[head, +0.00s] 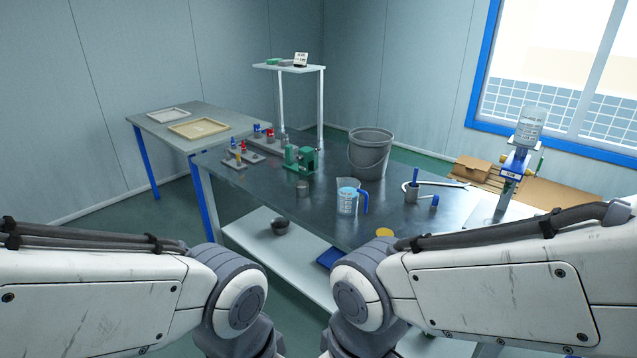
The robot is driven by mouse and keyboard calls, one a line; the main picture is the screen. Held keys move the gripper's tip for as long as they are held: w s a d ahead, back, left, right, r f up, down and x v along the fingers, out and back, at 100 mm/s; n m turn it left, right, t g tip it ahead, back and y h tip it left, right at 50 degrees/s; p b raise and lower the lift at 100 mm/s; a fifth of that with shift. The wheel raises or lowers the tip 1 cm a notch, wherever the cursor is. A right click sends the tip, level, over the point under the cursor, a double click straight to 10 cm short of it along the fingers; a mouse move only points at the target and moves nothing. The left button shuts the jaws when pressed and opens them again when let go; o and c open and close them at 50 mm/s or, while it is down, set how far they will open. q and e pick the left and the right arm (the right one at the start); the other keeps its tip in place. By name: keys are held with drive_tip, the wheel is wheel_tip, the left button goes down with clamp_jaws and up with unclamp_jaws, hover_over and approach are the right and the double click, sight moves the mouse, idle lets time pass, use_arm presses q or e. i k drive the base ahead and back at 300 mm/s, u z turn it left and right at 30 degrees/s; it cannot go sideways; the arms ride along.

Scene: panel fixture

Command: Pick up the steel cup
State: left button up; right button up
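A small grey metal cup (302,189) stands upright on the dark work table (270,196), near its front edge and left of the measuring jug. It looks like the steel cup.
A clear jug (348,197) with blue liquid stands right of the cup. A green device (300,158) is behind it, and a grey bucket (370,153) stands further back. A bottle stand (515,165) is at the right. A bowl (280,227) sits on the lower shelf.

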sight(302, 190)
drive_tip(key=u, duration=0.6)
drive_tip(key=i, duration=0.75)
drive_tip(key=u, duration=0.9)
drive_tip(key=i, duration=1.9)
drive_tip(key=z, duration=1.4)
drive_tip(key=i, duration=0.65)
drive_tip(key=z, duration=0.55)
